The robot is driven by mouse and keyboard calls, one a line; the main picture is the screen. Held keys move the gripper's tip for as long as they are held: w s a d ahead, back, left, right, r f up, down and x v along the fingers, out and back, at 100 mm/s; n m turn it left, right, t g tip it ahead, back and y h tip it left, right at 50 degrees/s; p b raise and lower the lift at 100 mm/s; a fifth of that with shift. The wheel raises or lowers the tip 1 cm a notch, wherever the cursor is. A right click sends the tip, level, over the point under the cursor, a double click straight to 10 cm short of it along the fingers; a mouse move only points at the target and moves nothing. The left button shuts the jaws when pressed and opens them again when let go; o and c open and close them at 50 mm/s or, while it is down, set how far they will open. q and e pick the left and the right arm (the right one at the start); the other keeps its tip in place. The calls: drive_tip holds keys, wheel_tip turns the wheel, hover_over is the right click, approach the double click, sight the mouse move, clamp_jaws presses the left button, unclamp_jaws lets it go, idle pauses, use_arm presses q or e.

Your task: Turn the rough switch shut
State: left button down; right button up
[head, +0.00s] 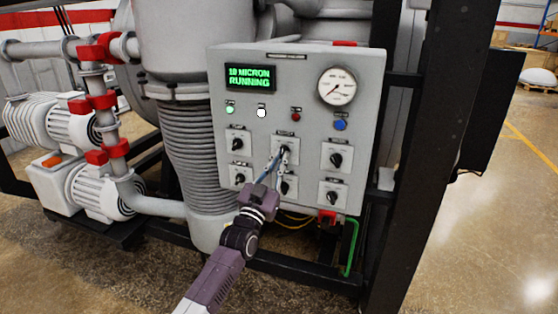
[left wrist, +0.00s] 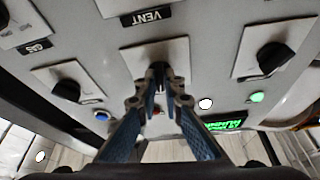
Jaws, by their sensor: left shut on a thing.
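A grey control panel (head: 260,205) carries two rows of black rotary switches on pale plates. My left gripper (head: 284,152) reaches up from below to the upper middle switch (head: 276,143). In the left wrist view, the two fingertips (left wrist: 159,84) are shut on this switch's dark knob, with its pale plate (left wrist: 176,50) around it. The fingers hide much of the knob, so I cannot tell its angle. I cannot read its label, so I cannot tell which switch is the rough one. My right gripper is not in view.
The panel display (head: 250,77) shows a micron reading and "RUNNING". A round gauge (head: 337,87) is at the upper right. Neighbouring knobs (head: 336,159) stand close by; the lower middle knob (head: 289,188) is partly behind my gripper. A black frame post (head: 405,190) rises right of the panel.

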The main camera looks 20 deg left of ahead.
use_arm(q)
drive_tip(key=shift+d+n+g+y+p, duration=0.1)
drive_tip(key=shift+n+y+p, duration=0.35)
drive_tip(key=shift+n+y, duration=0.95)
drive_tip(key=shift+d+n+g+y+p, duration=0.15)
drive_tip(key=shift+n+y+p, duration=0.4)
drive_tip(key=shift+n, duration=1.8)
drive_tip(key=shift+d+n+g+y+p, duration=0.1)
drive_tip(key=shift+n+y+p, duration=0.3)
drive_tip(key=shift+n+y, duration=1)
drive_tip(key=shift+n+h, duration=0.25)
drive_tip(key=shift+n, duration=0.4)
drive_tip(key=c, duration=2.1)
unclamp_jaws()
